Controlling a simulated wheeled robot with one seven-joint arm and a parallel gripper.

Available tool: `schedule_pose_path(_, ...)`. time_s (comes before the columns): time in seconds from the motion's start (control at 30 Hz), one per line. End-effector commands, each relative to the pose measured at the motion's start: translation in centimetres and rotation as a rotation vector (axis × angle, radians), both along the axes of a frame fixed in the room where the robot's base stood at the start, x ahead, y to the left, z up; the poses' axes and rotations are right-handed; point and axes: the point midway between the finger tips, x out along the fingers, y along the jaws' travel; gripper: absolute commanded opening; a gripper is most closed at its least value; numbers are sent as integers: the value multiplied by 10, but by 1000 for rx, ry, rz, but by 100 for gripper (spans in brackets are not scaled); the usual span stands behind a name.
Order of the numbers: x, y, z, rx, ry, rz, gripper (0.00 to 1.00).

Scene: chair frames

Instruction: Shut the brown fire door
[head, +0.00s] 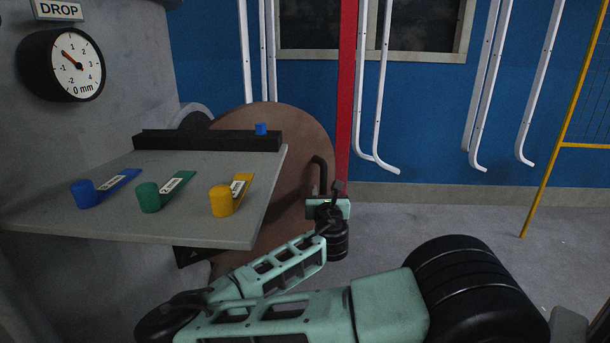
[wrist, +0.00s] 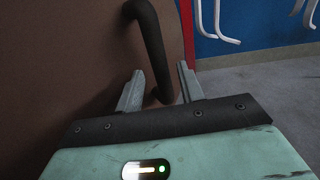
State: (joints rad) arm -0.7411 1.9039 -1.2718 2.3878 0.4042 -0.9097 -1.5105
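The brown fire door (head: 295,128) is a rounded brown panel, partly hidden behind the grey shelf in the head view. It fills the left of the wrist view (wrist: 60,60). A dark bent bar handle (head: 321,172) stands on its right part; it also shows in the wrist view (wrist: 149,38). My gripper (head: 335,192) is at the handle's lower end. In the wrist view my gripper's fingers (wrist: 160,84) are apart, with the handle's lower part between them and gaps visible on both sides. I cannot tell whether either finger touches it.
A grey shelf (head: 120,215) with blue, green and yellow tagged pieces (head: 221,201) juts out left of my arm. A round gauge (head: 62,64) is above it. White bent rails (head: 378,90) hang on the blue wall. Grey floor (head: 440,215) is clear at right, before a yellow pole (head: 556,125).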

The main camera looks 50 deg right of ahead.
Motion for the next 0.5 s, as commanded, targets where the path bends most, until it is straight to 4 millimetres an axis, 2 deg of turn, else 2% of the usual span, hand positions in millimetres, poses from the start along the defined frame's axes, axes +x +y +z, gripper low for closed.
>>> schedule_pose_path(0.2, 23, -23, 0, 1, -1, -2, 38)
schedule_pose_path(0.33, 21, -20, 0, -1, 1, 0, 2)
schedule_pose_path(0.5, 22, -20, 0, 0, 0, 1, 0)
